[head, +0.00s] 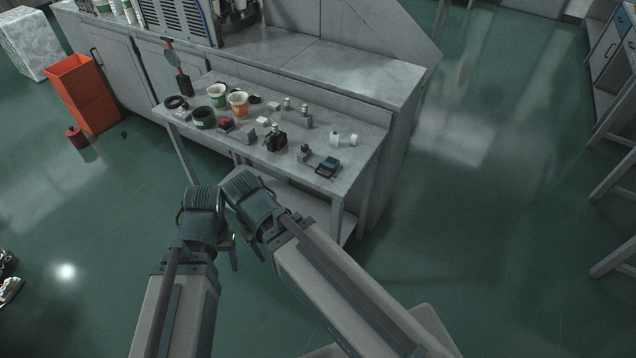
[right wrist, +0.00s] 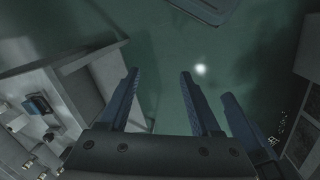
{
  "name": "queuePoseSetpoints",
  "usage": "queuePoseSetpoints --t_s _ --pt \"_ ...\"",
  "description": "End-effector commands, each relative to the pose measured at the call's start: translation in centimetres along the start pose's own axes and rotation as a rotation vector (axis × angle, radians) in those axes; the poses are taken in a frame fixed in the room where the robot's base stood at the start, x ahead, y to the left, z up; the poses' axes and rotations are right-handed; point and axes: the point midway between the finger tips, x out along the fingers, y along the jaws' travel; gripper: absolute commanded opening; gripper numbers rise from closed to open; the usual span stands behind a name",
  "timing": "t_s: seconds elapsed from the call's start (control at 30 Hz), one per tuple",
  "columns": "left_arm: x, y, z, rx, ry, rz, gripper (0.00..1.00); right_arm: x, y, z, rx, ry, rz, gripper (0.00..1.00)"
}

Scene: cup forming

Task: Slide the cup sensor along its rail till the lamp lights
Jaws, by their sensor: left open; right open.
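The cup sensor, its rail and the lamp are too small to tell apart for certain among the devices on the grey bench. A black device with a pale top (head: 277,138) stands near its front edge. A small block with a dark knob (head: 304,153) stands to its right, beside a dark device with a blue top (head: 328,167). My left gripper (head: 234,256) is open and empty, low in front of the bench. My right gripper (right wrist: 160,90) is open and empty over the green floor in the right wrist view; my wrists mostly hide it in the head view.
The bench (head: 366,140) also bears a green cup (head: 217,96), an orange cup (head: 238,104), a dark bowl (head: 203,118) and several small blocks. A taller grey cabinet (head: 370,77) stands behind it. An orange bin (head: 85,95) is at left.

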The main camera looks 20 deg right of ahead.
Motion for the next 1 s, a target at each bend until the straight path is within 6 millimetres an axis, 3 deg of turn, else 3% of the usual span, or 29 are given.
queuePoseSetpoints --t_s 0.03,0.13,0.17,0.3,0.5,0.8,1.0 --pt "0.8 0.1 -0.1 0.000 0.000 0.000 0.67 0.8 0.3 -0.3 -0.012 0.005 0.014 0.75" --pt "3.2 0.3 -0.2 0.000 0.000 0.000 0.67 3.1 1.8 -1.3 -0.077 0.021 0.084 0.93" --pt "4.2 0.4 -0.3 0.000 0.000 0.000 0.67 4.0 2.5 -1.7 -0.108 0.028 0.117 0.95" --pt "9.5 0.9 -0.6 0.000 0.000 0.000 0.67 8.3 6.7 -4.1 -0.301 0.039 0.324 0.95" --pt "16.6 1.6 -1.0 0.000 0.000 0.000 0.67 12.2 12.9 -7.5 -0.619 -0.038 0.654 0.95" --pt "27.0 2.6 -1.6 0.000 0.000 0.000 0.67 14.9 19.4 -11.9 -1.076 -0.381 1.105 0.95" --pt "31.9 3.0 -1.9 0.000 0.000 0.000 0.67 14.9 21.2 -14.1 -1.292 -0.677 1.298 0.95"
